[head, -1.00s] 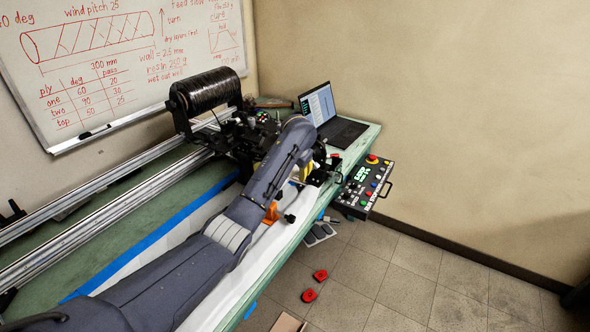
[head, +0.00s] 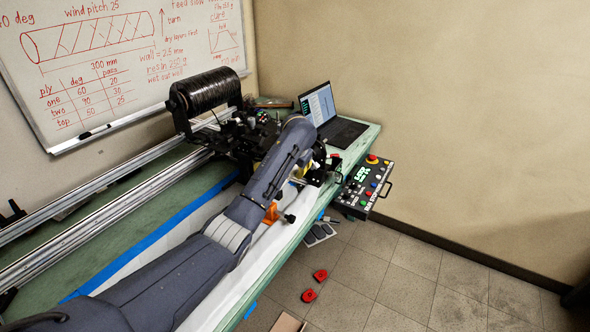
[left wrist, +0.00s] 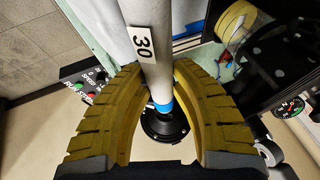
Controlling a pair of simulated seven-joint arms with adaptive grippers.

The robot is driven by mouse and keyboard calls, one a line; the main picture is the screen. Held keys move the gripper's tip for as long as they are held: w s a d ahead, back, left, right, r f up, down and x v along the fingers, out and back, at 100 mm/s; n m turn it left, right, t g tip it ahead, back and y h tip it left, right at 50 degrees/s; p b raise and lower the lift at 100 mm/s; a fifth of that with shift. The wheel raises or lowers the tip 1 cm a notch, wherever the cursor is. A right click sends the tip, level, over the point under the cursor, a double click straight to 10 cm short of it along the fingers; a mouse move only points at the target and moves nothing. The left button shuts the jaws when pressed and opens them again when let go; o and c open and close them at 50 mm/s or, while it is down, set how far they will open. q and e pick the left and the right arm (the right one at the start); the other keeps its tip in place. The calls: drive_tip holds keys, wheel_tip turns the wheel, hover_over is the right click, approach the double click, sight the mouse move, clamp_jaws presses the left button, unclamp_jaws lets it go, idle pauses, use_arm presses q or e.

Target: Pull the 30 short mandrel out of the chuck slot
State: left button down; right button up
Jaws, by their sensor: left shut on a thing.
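The short mandrel (left wrist: 144,43) is a pale grey rod with a black "30" label and a blue band near its far end. My left gripper (left wrist: 157,80) has its two yellow ribbed fingers closed around it, above the blue band. The black round chuck (left wrist: 166,143) lies beyond the banded end, in line with it; I cannot tell how deep the end sits in the slot. In the head view my left gripper (head: 303,169) is at the bench's right edge, mostly behind my own arm, and the mandrel is hidden there. My right gripper is not in view.
A laptop (head: 332,120) sits at the bench's far end. A control box (head: 364,188) hangs off the right edge. A yellow roll (left wrist: 235,20) and a gauge (left wrist: 291,108) are to the right.

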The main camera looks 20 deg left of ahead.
use_arm(q)
drive_tip(key=shift+d+r, duration=0.15)
drive_tip(key=shift+s+d+r, duration=0.15)
drive_tip(key=shift+d+r, duration=0.45)
drive_tip(key=shift+r, duration=0.25)
drive_tip(key=shift+s+d+r, duration=0.15)
drive_tip(key=shift+d+r, duration=0.15)
drive_tip(key=shift+r, duration=0.15)
idle(0.7)
drive_tip(key=shift+s+d+r, duration=0.15)
drive_tip(key=shift+d+r, duration=0.25)
drive_tip(key=shift+r, duration=0.15)
drive_tip(key=shift+s+d+r, duration=0.1)
drive_tip(key=shift+d+r, duration=0.25)
drive_tip(key=shift+r, duration=0.2)
drive_tip(key=shift+s+d+r, duration=0.15)
drive_tip(key=shift+d+r, duration=0.3)
drive_tip(key=shift+r, duration=0.15)
drive_tip(key=shift+s+d+r, duration=0.1)
drive_tip(key=shift+d+r, duration=0.3)
drive_tip(key=shift+r, duration=0.2)
drive_tip(key=shift+d+r, duration=0.1)
drive_tip(key=shift+r, duration=0.05)
drive_tip(key=shift+s+d+r, duration=0.25)
drive_tip(key=shift+d+r, duration=0.5)
drive_tip(key=shift+r, duration=0.3)
drive_tip(key=shift+r, duration=0.1)
